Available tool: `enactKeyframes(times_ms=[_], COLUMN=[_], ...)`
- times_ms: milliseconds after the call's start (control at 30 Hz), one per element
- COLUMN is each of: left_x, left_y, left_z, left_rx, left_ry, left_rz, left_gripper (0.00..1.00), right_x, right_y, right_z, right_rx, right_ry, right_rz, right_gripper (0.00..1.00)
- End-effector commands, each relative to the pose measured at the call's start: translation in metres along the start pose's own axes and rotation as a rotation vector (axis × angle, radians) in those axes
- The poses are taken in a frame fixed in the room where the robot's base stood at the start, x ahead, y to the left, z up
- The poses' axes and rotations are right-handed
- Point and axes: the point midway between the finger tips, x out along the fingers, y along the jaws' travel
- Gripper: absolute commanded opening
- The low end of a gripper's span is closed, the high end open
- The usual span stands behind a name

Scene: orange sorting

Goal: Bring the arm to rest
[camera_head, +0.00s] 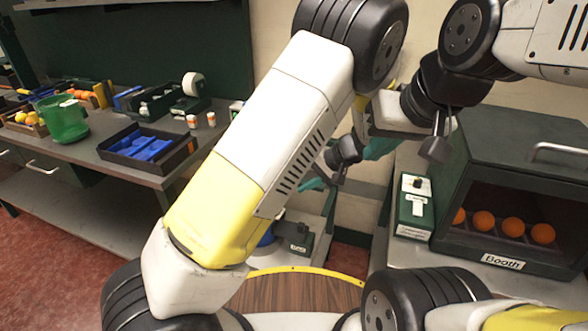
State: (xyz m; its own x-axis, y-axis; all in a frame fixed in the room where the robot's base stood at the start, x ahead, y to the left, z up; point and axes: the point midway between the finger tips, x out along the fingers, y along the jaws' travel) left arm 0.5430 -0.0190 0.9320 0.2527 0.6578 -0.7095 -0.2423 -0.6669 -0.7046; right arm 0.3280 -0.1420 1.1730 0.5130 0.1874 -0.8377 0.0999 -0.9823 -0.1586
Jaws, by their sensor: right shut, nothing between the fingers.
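My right gripper (437,147) hangs in the upper right, in front of the wall and above the left end of the booth. Its fingers are together with nothing between them. My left arm crosses the middle of the view from the lower left to the top. What appears to be my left gripper (338,178) shows small and dark behind it, partly hidden, and its opening cannot be made out. Several oranges (512,227) sit in a row inside the dark booth (503,262) on the right, apart from both grippers.
A green-and-white switch box (414,208) stands beside the booth. On the left, a grey bench (88,150) holds a green bucket (62,120), a black tray with blue parts (148,150) and small bottles (192,121). A small dark device (298,242) sits low in the middle.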

Motion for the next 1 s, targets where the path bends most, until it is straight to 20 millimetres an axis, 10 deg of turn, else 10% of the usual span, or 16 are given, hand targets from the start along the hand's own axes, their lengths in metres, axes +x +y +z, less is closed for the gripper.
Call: enactKeyframes(times_ms=[367, 1000], left_x=[-0.006, -0.076], left_y=[-0.031, -0.187], left_z=[0.017, 0.158], left_rx=[-0.043, -0.322], left_ry=[-0.042, 0.100], left_rz=[0.128, 0.767], left_gripper=[0.38, 0.38], right_x=[0.000, 0.000], right_y=[0.000, 0.000], right_z=[0.000, 0.000], right_rx=[0.000, 0.000], right_ry=[0.000, 0.000], right_rz=[0.000, 0.000], right_gripper=[0.00, 0.00])
